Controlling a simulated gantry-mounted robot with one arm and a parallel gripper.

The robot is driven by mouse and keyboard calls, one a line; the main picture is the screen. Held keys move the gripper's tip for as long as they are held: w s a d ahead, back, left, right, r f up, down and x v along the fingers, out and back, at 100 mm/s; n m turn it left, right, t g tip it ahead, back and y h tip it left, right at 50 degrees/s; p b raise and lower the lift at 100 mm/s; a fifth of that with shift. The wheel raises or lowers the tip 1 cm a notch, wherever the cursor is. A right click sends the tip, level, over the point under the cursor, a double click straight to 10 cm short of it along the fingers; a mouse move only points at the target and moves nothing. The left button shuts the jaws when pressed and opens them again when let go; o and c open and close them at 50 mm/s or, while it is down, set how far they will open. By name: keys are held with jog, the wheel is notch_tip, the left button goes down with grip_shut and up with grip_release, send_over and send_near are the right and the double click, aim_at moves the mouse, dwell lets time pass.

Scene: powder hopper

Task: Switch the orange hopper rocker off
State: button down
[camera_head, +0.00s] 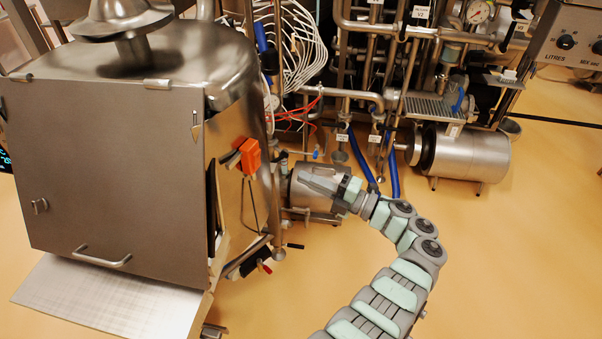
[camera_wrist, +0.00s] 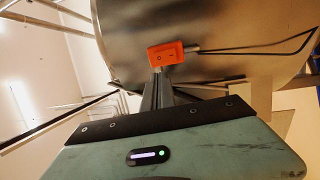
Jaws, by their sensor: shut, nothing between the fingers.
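The orange hopper rocker (camera_head: 250,154) is on the right side of the large steel hopper (camera_head: 110,160) in the head view. In the wrist view the orange rocker (camera_wrist: 176,55) shows a small round mark on its left part and a short line mark to the right. Which half is pressed in is too small to tell. My gripper (camera_head: 304,179) is to the right of the rocker and a little lower in the head view, pointing left towards it. In the wrist view my gripper's fingers (camera_wrist: 158,75) are together and empty, their tips just under the rocker's left part in the picture.
A bent dark rod (camera_wrist: 260,48) runs beside the rocker in the wrist view. A lever with a red tip (camera_head: 266,268) is low on the hopper's right side. Pipes and blue hoses (camera_head: 360,155) stand behind my arm.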

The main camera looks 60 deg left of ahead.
aim_at(257, 157)
jog(key=x, duration=1.1)
jog(key=shift+s+a, duration=0.2)
jog(key=shift+a, duration=0.1)
jog(key=shift+s, duration=0.1)
